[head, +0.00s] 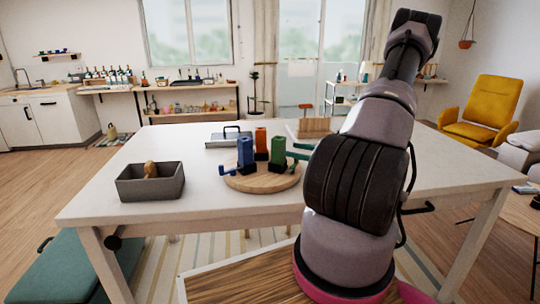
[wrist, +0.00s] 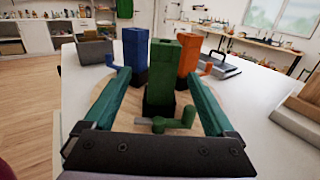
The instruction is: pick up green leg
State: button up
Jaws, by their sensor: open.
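The green leg (wrist: 163,75) is an upright green block in a dark base, with a small green bent piece (wrist: 178,120) low at its front. In the head view the green leg (head: 278,151) stands on the right part of a round wooden board (head: 262,183). My gripper (wrist: 157,76) is open, its two teal fingers on either side of the green leg in the wrist view, with gaps visible. I cannot tell whether the fingertips reach as far as the leg. In the head view my gripper (head: 300,150) is right of the leg, partly hidden by my arm.
A blue block (head: 245,152) and an orange block (head: 261,140) stand on the same board close behind and beside the leg. A grey bin (head: 150,186) with a brown item is at left. A metal tray with a handle (head: 229,141) and a wooden rack (head: 313,126) are farther back.

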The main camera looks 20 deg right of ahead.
aim_at(284, 148)
jog(key=x, duration=0.5)
jog(key=shift+x, duration=2.7)
jog(key=shift+w+d, duration=0.15)
jog(key=shift+d, duration=0.05)
grip_shut()
